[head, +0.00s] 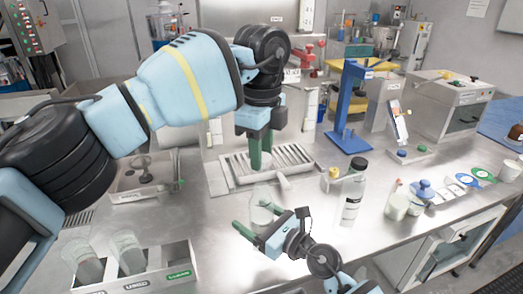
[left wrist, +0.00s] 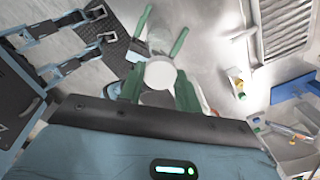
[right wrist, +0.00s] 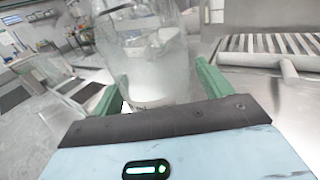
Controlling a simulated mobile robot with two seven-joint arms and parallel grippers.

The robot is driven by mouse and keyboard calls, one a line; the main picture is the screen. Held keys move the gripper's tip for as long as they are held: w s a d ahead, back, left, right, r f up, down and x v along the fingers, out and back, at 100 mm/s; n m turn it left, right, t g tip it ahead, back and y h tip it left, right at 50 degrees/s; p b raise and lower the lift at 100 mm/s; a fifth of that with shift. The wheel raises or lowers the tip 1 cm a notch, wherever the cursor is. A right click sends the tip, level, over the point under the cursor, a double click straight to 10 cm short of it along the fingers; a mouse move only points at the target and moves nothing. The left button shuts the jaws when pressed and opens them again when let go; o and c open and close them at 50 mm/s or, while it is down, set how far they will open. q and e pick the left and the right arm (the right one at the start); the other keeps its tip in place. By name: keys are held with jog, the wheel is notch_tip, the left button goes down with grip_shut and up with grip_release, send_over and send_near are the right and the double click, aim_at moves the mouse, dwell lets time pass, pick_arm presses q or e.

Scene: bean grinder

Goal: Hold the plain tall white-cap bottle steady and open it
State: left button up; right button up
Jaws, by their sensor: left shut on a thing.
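The tall plain clear bottle (head: 262,208) stands upright near the middle of the steel bench, with pale contents. In the right wrist view the bottle (right wrist: 150,62) fills the space between my fingers. A round white cap (left wrist: 159,74) sits between the fingers of my left gripper (left wrist: 158,88). My left gripper (head: 261,155) points down above the bottle and is shut on the cap. I cannot tell whether cap and bottle touch. My right gripper (head: 262,226) is low beside the bottle, fingers apart, one on each side of it; it also shows in the right wrist view (right wrist: 157,78).
A slotted tray (head: 228,183) lies behind the bottle. A black-capped bottle (head: 352,196) and a blue stand (head: 352,110) are to the right. A rack with beakers (head: 180,262) is at front left. Small jars (head: 396,206) stand farther right.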

jog(key=v, duration=1.2)
